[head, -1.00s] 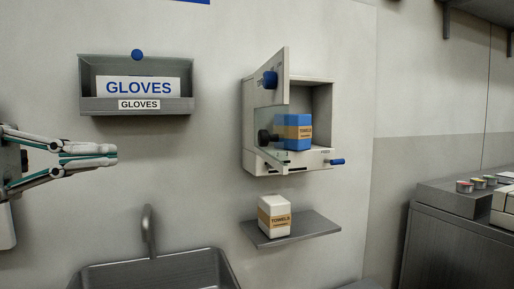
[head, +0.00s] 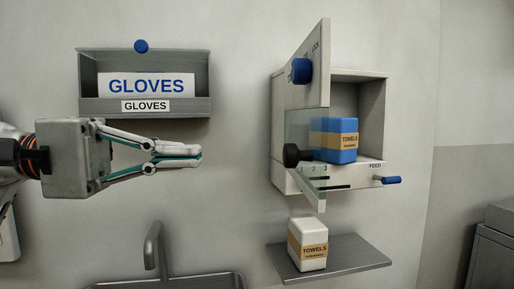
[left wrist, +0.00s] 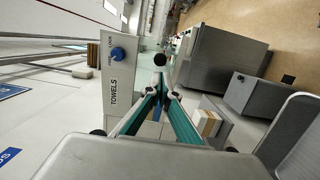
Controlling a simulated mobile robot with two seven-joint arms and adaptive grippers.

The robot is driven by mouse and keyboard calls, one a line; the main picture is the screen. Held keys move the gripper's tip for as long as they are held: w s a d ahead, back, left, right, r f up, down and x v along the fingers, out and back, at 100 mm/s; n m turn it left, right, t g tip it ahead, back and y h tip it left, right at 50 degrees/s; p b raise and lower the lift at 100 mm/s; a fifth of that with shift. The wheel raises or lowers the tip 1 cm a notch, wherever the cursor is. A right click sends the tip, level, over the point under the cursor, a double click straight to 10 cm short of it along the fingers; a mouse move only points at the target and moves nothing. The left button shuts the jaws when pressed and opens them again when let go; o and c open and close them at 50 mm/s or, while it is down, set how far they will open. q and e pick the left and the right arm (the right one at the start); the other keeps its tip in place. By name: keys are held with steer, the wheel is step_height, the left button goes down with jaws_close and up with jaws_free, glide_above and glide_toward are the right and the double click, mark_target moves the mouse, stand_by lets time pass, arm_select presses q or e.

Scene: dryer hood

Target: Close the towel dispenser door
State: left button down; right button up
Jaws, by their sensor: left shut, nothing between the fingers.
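The towel dispenser (head: 350,120) is a light box on the wall, right of centre in the head view. Its door (head: 305,92) stands open, hinged at the left and swung outward, with a blue knob (head: 301,71) and a black knob (head: 291,155). A blue towel pack (head: 334,138) sits inside. The door's outer face (left wrist: 115,80), marked TOWELS, also shows in the left wrist view. My left gripper (head: 198,156) is shut and empty, left of the door and apart from it in the head view. My right gripper is not in view.
A grey glove box (head: 150,106) hangs on the wall above my left gripper. A shelf (head: 345,257) with a white towel pack (head: 308,244) is below the dispenser. A sink (head: 170,282) with a tap (head: 152,248) is below my gripper. A blue lever (head: 391,180) projects from the dispenser's lower right.

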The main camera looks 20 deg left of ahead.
mark_target(284, 155)
arm_select(q)
steer(key=p+x, duration=0.2)
steer(key=x, duration=0.6)
steer(key=shift+w+d+r, duration=0.1)
steer(key=shift+d+r, duration=0.05)
steer(key=shift+d, duration=0.2)
steer(key=shift+w+d, duration=0.3)
steer(key=shift+d, duration=0.2)
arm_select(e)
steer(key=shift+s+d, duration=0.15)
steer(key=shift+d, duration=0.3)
arm_select(q)
steer(key=shift+d, duration=0.15)
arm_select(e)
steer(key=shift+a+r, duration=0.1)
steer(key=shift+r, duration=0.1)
